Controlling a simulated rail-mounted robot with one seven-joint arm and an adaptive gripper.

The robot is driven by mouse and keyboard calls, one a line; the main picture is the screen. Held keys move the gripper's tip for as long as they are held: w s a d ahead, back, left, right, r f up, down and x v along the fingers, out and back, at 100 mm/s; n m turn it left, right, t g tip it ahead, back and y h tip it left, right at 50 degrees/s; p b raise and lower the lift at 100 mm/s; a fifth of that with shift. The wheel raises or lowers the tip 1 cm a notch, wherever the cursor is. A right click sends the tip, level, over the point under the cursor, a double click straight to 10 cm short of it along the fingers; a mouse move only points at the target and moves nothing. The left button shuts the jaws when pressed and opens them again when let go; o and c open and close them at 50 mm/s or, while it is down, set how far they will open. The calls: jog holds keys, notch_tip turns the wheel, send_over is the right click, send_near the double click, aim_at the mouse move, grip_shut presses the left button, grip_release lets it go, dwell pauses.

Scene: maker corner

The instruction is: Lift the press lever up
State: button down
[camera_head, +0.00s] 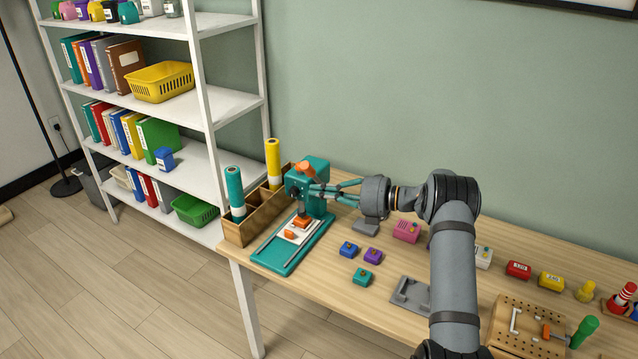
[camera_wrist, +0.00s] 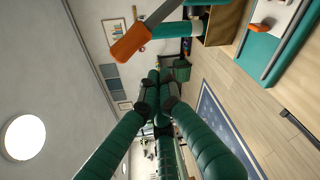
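The teal press (camera_head: 313,178) stands at the left end of the wooden table, on a teal base with a white card and orange pieces on it. Its lever has an orange handle (camera_head: 306,170) near the top of the press. In the wrist view the orange handle (camera_wrist: 130,43) sits on a grey bar, above and left of the fingertips. My gripper (camera_head: 322,189) is beside the press, close to the handle. In the wrist view its green fingers (camera_wrist: 159,76) converge and look shut with nothing between them. A gap shows between fingertips and handle there.
A wooden holder (camera_head: 240,232) with teal and yellow rolls stands left of the press. Small blue (camera_head: 348,249), purple (camera_head: 372,256) and teal (camera_head: 362,277) blocks lie to its right. A grey bracket (camera_head: 408,294) and a pegboard block (camera_head: 510,335) are further right.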

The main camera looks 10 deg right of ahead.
jog(key=b+v, duration=0.2)
jog(key=v, duration=0.8)
jog(key=shift+s+f+b, duration=0.15)
jog(key=shift+s+b, duration=0.15)
jog(key=shift+s, duration=0.05)
